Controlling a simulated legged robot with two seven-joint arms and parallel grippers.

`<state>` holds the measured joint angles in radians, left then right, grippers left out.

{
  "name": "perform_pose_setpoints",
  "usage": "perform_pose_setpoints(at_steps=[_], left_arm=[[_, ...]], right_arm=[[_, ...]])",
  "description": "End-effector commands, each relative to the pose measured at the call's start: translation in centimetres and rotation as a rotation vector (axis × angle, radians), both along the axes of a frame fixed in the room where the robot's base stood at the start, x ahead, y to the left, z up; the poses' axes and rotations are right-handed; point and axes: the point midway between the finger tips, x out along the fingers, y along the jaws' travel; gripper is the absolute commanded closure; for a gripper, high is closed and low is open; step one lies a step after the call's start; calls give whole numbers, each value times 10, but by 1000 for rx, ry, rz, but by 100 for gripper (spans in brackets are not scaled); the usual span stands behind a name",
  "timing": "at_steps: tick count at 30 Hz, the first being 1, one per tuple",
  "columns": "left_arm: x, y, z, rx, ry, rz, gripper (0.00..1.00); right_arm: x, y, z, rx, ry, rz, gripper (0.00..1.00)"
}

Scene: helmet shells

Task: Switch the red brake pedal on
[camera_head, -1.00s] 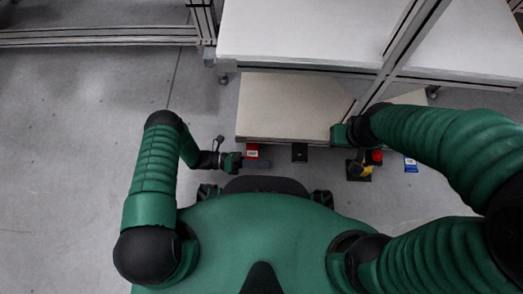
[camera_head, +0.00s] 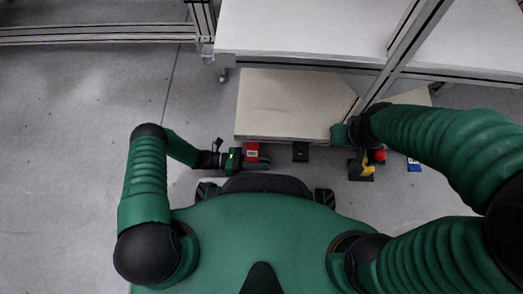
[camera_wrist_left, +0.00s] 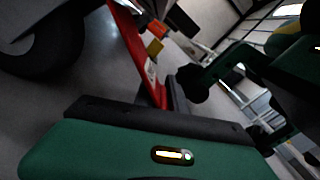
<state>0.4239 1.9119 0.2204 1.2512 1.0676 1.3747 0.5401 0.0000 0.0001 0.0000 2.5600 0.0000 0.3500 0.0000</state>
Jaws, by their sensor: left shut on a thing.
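The red brake pedal (camera_head: 252,152) is at the front edge of the low beige platform, left of centre in the head view. It has a small white label. In the left wrist view the pedal (camera_wrist_left: 142,55) is a long red bar running down to the dark fingers. My left gripper (camera_head: 256,164) is shut on the pedal's near part; its fingers partly hide the contact. My right gripper (camera_head: 343,132) is at the platform's right front corner. Its fingers are too hidden to tell open from shut.
The beige platform (camera_head: 285,105) lies below a white table (camera_head: 300,30) with metal framing. A black block (camera_head: 300,152), a yellow-and-black device (camera_head: 362,166) with a red knob (camera_head: 379,156) and a blue item (camera_head: 413,165) stand along its front. The floor at left is clear.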

Motion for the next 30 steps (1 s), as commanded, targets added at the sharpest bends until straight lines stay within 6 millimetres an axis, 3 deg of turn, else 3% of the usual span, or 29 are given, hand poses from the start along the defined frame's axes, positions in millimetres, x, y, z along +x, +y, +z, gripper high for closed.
perform_pose_setpoints(at_steps=[14,15,20,30], left_arm=[[5,1,-2,3,-31,8,100],[5,2,-2,4,-31,7,83],[4,1,-2,3,-29,5,63],[2,0,-2,1,-25,2,63]], right_arm=[[0,0,0,0,0,0,64],[0,0,0,0,0,0,64],[0,0,0,0,0,0,64],[0,0,0,0,0,0,64]])
